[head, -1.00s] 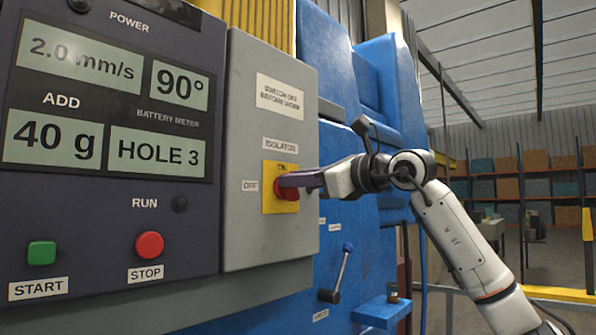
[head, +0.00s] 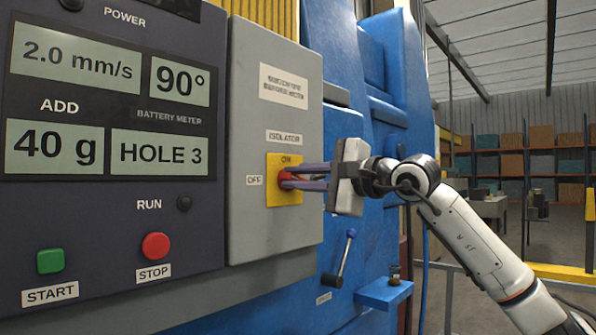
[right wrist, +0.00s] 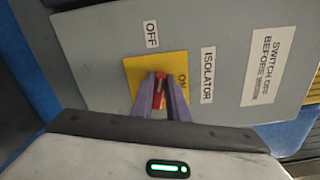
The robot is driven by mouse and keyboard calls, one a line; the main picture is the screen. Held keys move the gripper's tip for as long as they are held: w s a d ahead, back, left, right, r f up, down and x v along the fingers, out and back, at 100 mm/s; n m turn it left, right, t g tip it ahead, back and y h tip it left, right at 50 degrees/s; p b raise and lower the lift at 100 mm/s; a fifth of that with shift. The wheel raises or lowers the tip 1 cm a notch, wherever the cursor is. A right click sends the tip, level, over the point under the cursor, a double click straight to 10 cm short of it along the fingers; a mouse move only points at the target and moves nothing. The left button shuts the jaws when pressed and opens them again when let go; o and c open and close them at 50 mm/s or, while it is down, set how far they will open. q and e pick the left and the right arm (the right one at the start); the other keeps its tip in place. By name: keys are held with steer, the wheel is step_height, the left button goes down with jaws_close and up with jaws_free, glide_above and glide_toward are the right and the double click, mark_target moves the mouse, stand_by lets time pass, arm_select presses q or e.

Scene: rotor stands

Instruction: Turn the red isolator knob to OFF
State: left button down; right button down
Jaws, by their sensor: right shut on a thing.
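The red isolator knob (head: 283,176) sits on a yellow plate (head: 290,199) on the grey isolator box, with ON above it and an OFF label (head: 254,180) to its left. My right gripper (head: 286,178) is shut on the knob, one purple finger above it and one below. In the right wrist view the red knob (right wrist: 160,92) is between the two fingers, its grip appearing to run along the line towards the OFF label (right wrist: 152,34). The fingers hide much of the knob. My left gripper is not in view.
The grey box (head: 268,234) stands beside a dark control panel (head: 110,235) with a green START button (head: 50,261) and a red STOP button (head: 155,246). Open room lies at the right.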

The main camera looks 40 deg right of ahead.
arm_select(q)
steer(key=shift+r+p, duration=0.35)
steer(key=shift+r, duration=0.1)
arm_select(e)
steer(key=shift+f+n, duration=0.25)
steer(key=shift+n, duration=1.25)
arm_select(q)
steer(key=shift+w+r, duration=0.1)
arm_select(e)
steer(key=c, duration=1.7)
jaws_free()
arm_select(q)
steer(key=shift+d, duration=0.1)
